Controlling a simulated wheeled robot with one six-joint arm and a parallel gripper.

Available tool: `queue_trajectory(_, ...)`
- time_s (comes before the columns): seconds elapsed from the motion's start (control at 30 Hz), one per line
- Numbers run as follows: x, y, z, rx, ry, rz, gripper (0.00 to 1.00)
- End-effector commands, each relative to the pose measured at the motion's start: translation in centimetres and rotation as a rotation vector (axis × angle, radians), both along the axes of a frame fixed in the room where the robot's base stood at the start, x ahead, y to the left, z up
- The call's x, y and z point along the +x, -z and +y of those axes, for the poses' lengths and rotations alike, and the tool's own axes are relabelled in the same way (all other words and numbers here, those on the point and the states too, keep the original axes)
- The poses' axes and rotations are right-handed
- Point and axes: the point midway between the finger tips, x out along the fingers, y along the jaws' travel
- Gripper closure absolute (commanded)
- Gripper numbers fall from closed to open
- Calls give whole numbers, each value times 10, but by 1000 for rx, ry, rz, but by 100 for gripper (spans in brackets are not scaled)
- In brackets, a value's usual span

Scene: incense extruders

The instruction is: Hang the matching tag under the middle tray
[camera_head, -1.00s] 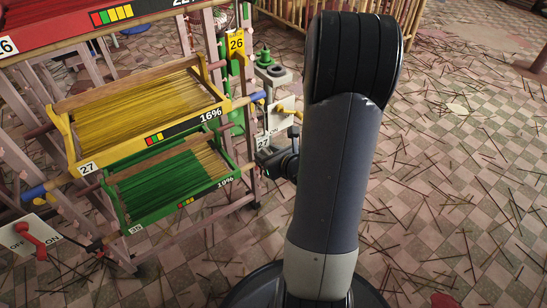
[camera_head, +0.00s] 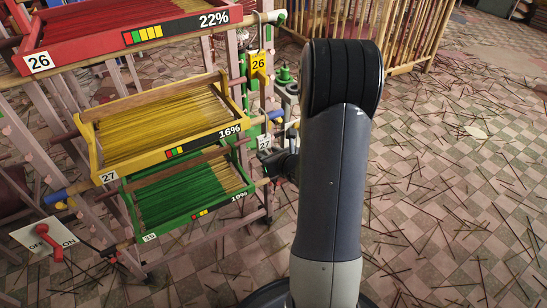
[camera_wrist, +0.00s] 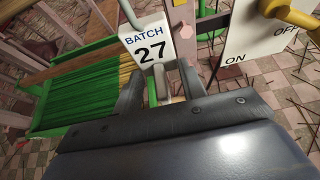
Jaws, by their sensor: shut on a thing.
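The middle tray (camera_head: 165,128) is yellow, labelled 27 and 16%, and holds yellow sticks. It sits on the rack between a red tray above and a green tray below. My gripper (camera_wrist: 160,78) is shut on a white tag (camera_wrist: 147,42) reading BATCH 27. In the head view my gripper (camera_head: 268,157) is beside the right end of the middle and green trays, partly hidden by my arm. The tag there (camera_head: 263,142) is small, near the yellow tray's right end. I cannot tell whether it touches the rack.
The red tray (camera_head: 85,48) is labelled 26; a yellow tag 26 (camera_head: 258,64) hangs near its right end. The green tray (camera_head: 150,222) is below. A white OFF/ON switch plate (camera_wrist: 255,40) is close on the right in the wrist view. Another switch plate (camera_head: 30,237) stands lower left. Sticks litter the floor.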

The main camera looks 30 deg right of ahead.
Motion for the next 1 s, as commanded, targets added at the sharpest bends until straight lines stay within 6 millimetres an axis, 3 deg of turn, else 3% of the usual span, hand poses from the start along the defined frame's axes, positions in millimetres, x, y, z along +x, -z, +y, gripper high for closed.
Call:
queue_trajectory(0.2,16,5,1,0,0,1,84)
queue_trajectory(0.5,15,22,1,0,0,0,84)
queue_trajectory(0.97,15,24,1,-1,0,0,84)
queue_trajectory(1.0,15,24,1,-1,0,0,58)
